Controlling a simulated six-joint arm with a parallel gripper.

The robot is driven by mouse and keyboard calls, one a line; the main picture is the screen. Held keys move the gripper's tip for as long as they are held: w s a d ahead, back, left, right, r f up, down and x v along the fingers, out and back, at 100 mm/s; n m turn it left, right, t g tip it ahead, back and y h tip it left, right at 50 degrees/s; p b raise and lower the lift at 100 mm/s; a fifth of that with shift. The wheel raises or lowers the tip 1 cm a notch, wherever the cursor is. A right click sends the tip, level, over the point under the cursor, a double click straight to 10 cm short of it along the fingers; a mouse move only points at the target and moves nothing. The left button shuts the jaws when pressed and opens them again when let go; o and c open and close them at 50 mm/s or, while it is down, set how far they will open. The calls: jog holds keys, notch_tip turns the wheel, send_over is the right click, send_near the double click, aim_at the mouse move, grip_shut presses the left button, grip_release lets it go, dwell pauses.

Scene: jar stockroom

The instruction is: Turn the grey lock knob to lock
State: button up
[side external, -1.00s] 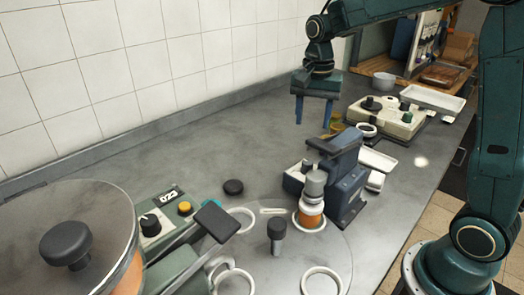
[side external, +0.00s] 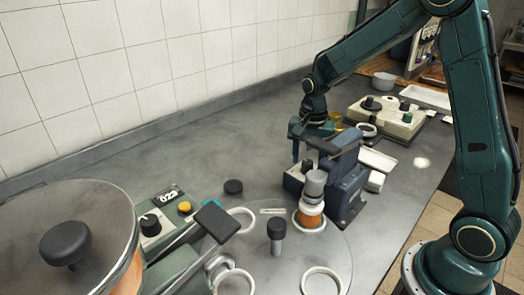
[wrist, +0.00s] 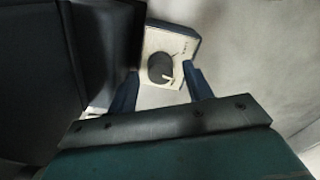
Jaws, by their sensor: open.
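The grey lock knob (wrist: 160,68) is a dark round knob with a pale pointer line, on a cream panel (wrist: 182,44) with small marks. In the wrist view it lies between and slightly beyond the fingertips of my open gripper (wrist: 161,88), with no clear contact. In the side view my gripper (side external: 307,154) points down behind the blue capping press (side external: 345,176), over the low box (side external: 292,179) at its left. The press head partly hides my gripper there. The lock knob is not clear in that view.
The press's dark body (wrist: 104,45) stands close left of the fingers in the wrist view. An orange jar (side external: 311,213) stands under the press on the round turntable (side external: 262,268). A cream control box (side external: 386,121) is behind. The counter left of the press is mostly clear.

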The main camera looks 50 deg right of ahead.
jog(key=shift+f, duration=0.8)
jog(key=c, duration=1)
jog(key=shift+o, duration=0.2)
jog(key=shift+n, duration=2.3)
jog(key=o, duration=1)
jog(key=shift+c, duration=0.2)
